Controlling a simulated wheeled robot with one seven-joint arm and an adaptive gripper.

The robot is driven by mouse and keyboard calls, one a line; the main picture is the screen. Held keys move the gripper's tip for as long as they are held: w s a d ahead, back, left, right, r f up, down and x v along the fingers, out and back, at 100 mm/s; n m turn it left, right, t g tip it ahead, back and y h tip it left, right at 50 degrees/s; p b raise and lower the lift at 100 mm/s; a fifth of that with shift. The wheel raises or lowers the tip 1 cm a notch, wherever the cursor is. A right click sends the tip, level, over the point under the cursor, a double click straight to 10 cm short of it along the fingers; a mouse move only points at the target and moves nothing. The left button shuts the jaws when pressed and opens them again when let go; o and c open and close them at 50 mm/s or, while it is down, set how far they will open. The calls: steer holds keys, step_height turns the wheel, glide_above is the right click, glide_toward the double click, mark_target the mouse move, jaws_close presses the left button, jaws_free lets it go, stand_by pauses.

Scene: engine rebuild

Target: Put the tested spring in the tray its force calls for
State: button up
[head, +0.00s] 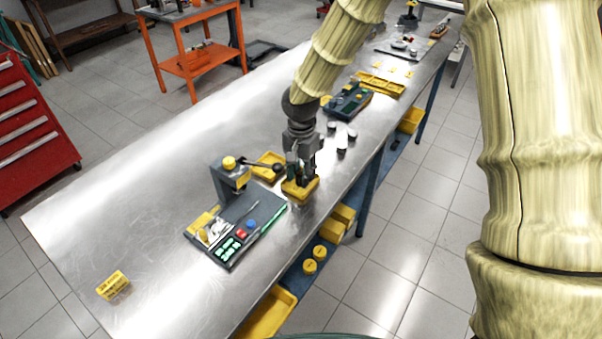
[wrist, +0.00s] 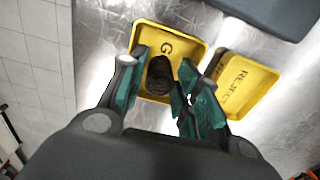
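A dark coil spring (wrist: 160,78) shows between my fingers in the wrist view, over the floor of a yellow tray (wrist: 182,32). A letter G shows on that tray; the rest of its label is hidden. My gripper (wrist: 163,68) has its teal-padded fingers apart, with a narrow gap on each side of the spring. A second yellow tray (wrist: 231,101), marked REJECT, lies to the right and looks empty. In the head view my gripper (head: 299,178) points down at the nearer tray (head: 301,195); the spring cannot be made out there.
A spring tester (head: 229,180) with a ball-ended lever stands left of the trays. Several grey round parts (head: 342,138) lie to the right. The bench's left part is mostly clear.

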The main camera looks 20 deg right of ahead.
step_height(320, 180, up, 12)
steer(key=b, duration=0.2)
steer(key=shift+f, duration=0.15)
stand_by(0.5)
